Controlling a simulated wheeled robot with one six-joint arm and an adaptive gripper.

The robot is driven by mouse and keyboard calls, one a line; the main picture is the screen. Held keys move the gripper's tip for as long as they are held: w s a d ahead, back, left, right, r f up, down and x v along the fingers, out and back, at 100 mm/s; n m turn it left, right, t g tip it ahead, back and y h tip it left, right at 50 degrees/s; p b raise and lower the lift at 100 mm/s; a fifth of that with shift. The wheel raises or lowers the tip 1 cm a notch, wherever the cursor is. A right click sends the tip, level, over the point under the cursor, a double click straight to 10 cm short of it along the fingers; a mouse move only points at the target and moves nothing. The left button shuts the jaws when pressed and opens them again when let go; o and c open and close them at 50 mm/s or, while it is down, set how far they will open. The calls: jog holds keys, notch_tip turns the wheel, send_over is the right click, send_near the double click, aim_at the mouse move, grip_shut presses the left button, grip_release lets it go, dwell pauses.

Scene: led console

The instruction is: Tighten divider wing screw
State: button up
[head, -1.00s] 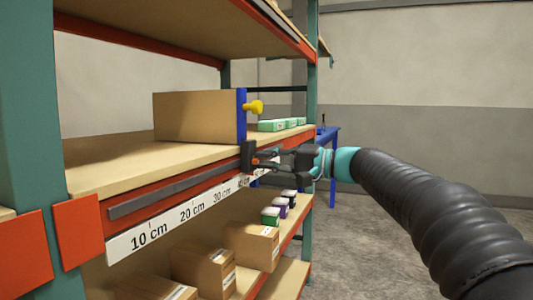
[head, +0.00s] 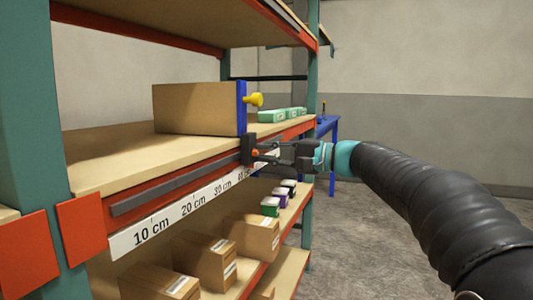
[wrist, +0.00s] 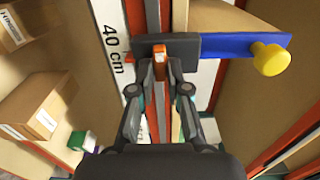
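The divider is a blue upright panel (head: 241,108) with a yellow knob (head: 254,100), beside a cardboard box on the middle shelf. A dark clamp block (head: 248,148) sits on the shelf's front rail below the panel. The orange wing screw (wrist: 159,58) sticks out of this block, and its small orange end shows in the head view (head: 256,153). My gripper (wrist: 160,68) is in front of the block, its fingers drawn in on both sides of the wing screw and appearing to grip it. The exact contact is partly hidden.
A scale strip (head: 195,205) runs along the shelf front; the block is near the 40 cm mark. The cardboard box (head: 195,110) stands left of the panel, and green boxes (head: 283,115) behind it. The aisle floor is open.

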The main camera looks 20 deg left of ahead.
jog(key=o, duration=0.3)
jog(key=shift+w+d, duration=0.1)
jog(key=s+d, duration=0.1)
jog(key=d, duration=1.1)
jog(key=shift+a, duration=0.1)
